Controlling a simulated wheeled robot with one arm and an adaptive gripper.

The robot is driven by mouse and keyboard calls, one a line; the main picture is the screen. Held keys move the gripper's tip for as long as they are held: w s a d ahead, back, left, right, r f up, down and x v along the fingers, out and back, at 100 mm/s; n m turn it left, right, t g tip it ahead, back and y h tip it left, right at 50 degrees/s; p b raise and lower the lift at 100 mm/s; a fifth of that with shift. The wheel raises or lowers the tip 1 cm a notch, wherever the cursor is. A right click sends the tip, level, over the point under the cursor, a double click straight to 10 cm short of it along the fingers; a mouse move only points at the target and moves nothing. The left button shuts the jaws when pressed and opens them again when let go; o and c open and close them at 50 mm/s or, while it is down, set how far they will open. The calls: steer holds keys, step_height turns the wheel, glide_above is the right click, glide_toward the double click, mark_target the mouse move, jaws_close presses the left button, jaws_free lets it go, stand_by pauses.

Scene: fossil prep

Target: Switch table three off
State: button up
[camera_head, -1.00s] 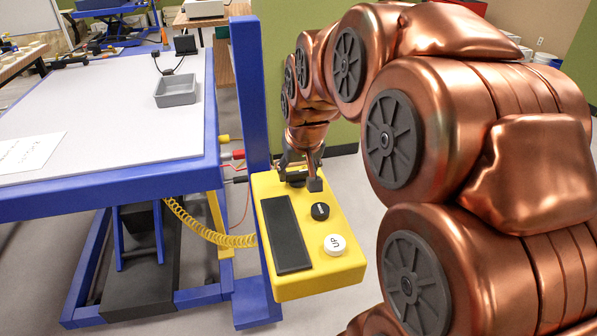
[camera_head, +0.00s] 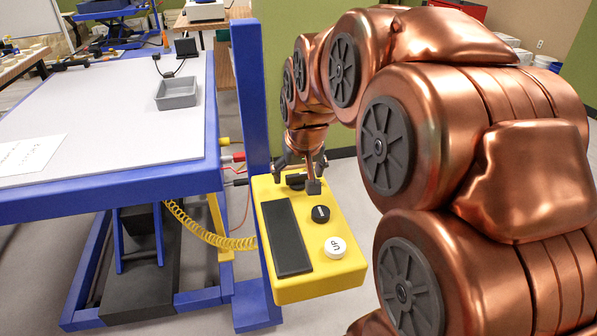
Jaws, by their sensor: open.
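A yellow control box (camera_head: 322,289) sits on the blue post (camera_head: 250,85) at the right of a blue-framed lift table (camera_head: 110,187). Its top has a long black panel (camera_head: 286,237), a black round button (camera_head: 320,214) and a white button marked UP (camera_head: 335,247). My gripper (camera_head: 304,187) is open, pointing down at the far end of the box. Its fingers partly hide a dark round control (camera_head: 295,181) there. I cannot tell whether they touch it. No table number is readable.
A coiled yellow cable (camera_head: 205,232) runs from the box under the table. A grey tray (camera_head: 176,93) and a paper (camera_head: 28,153) lie on the tabletop. Colored plugs (camera_head: 235,157) stick out by the post. My arm covers the right side.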

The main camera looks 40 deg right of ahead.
steer(key=v, duration=1.2)
steer(key=shift+s+a, duration=0.1)
steer(key=shift+a, duration=0.05)
stand_by(0.4)
steer(key=s+a+f+p, duration=0.1)
steer(key=s+a, duration=0.1)
steer(key=a, duration=0.1)
steer(key=s+a+f+n+g+y+p, duration=0.1)
steer(key=s+a+f+p, duration=0.1)
steer(key=a, duration=0.1)
steer(key=s+a+f+n+g+p, duration=0.1)
steer(key=s+a+p, duration=0.1)
steer(key=a, duration=0.1)
steer(key=shift+s+f, duration=0.25)
steer(key=s+a+f+n+g+p, duration=0.1)
steer(key=s+a+f+g+p, duration=0.1)
steer(key=s, duration=0.4)
steer(key=s+a+f+n+g+p, duration=0.1)
steer(key=s+a+f+p, duration=0.1)
steer(key=s+a, duration=0.2)
steer(key=shift+s+f+n+g+y+p, duration=0.25)
steer(key=shift+s+n+g+y+p, duration=0.15)
steer(key=shift+s, duration=0.5)
